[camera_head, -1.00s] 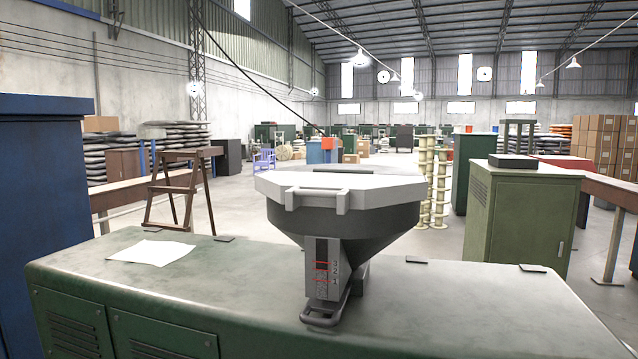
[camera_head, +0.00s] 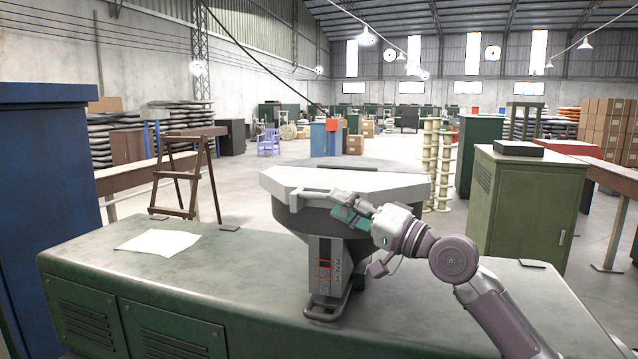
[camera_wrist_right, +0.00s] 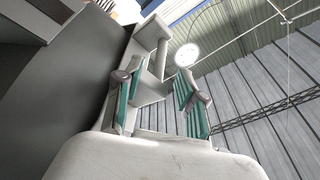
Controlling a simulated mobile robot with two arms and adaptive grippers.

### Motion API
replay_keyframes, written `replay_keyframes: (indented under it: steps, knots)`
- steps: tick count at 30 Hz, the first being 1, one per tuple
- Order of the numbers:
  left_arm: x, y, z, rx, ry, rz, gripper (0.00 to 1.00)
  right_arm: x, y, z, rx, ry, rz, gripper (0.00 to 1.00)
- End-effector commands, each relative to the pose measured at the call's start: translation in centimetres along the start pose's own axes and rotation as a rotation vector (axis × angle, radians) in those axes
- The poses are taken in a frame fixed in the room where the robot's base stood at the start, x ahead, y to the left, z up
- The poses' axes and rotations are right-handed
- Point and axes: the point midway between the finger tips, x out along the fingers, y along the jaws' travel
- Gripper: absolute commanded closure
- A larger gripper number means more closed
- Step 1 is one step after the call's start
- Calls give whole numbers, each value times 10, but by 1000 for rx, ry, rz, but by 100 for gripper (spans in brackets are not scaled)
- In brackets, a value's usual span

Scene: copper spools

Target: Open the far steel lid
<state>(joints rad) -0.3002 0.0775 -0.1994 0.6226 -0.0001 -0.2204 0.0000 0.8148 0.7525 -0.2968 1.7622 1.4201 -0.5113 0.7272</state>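A dark grey hopper (camera_head: 296,217) with a pale grey, many-sided lid (camera_head: 285,180) stands on a green cabinet. The lid looks shut. A pale bar handle (camera_head: 308,194) runs along its front edge, and a dark strip (camera_head: 345,168) lies at its far side. My right gripper (camera_head: 345,211) is in front of the hopper, just below and to the right of the handle. In the right wrist view its two teal-padded fingers (camera_wrist_right: 157,95) are apart. The handle bar (camera_wrist_right: 161,60) shows beyond and between them; I cannot tell if they touch. My left gripper is out of view.
The green cabinet top (camera_head: 230,260) is mostly clear, with a white paper sheet (camera_head: 158,241) at left. A tall blue cabinet (camera_head: 45,190) stands at left, a wooden stepladder (camera_head: 185,180) behind, and an olive cabinet (camera_head: 525,210) at right.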

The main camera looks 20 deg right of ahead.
Motion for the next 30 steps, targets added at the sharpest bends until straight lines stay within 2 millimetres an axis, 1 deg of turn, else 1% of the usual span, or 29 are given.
replay_keyframes:
  steps: [1,3,6,9,13,21,23,24,28,29,30]
  knots:
    - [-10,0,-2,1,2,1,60,12,-5,-2,2,0,-2,61]
    - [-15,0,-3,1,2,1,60,25,-4,-2,2,0,-2,61]
    - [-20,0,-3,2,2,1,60,40,-2,-2,1,0,-1,61]
    - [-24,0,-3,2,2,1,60,49,-1,-1,1,1,0,61]
    - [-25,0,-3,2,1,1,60,56,0,0,-2,0,1,61]
    - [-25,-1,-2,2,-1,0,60,56,1,0,-2,0,1,61]
    - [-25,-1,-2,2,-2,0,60,56,1,0,-2,0,1,69]
    - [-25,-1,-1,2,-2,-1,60,56,1,0,-2,0,1,76]
    - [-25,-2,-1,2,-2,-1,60,56,1,0,-2,0,1,97]
    - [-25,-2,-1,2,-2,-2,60,56,1,0,-2,0,1,100]
    - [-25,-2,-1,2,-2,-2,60,56,1,0,-2,0,2,100]
